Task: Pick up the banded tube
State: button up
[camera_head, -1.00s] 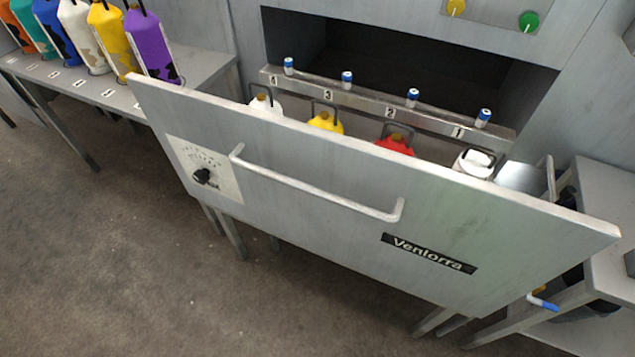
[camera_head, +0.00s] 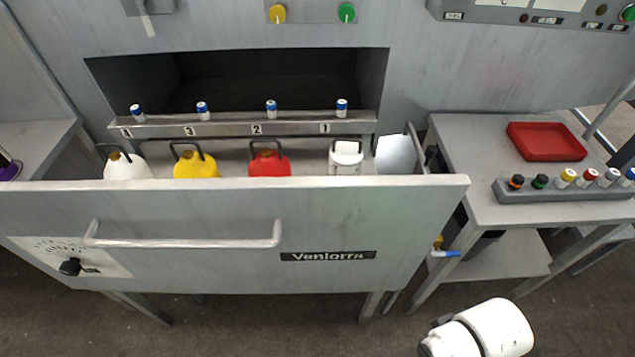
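Several small tubes stand in a grey rack (camera_head: 570,190) on the right-hand table, with orange, green, yellow, red, whitish and blue tops. Several white tubes with blue tops stand on the numbered metal ledge (camera_head: 230,125) in the machine, such as the one above number 1 (camera_head: 342,107). I cannot tell at this size which tube is the banded one. A white rounded part of my arm shows at the bottom right, in front of the right-hand table. My gripper is not in view.
The machine's wide drawer (camera_head: 200,215) stands open with white, yellow and red jugs inside. A red tray (camera_head: 546,142) lies behind the rack on the grey table (camera_head: 470,150). A blue-and-white piece (camera_head: 445,253) juts out by the table's left leg. The floor in front is clear.

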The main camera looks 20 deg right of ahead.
aim_at(347, 157)
jog(key=i+l+z, duration=0.1)
jog(key=z, duration=0.3)
jog(key=i+z, duration=0.25)
jog(key=z, duration=0.15)
jog(key=i+z, duration=0.15)
jog(key=z, duration=0.25)
jog(key=i+j+z, duration=0.15)
jog(key=z, duration=0.25)
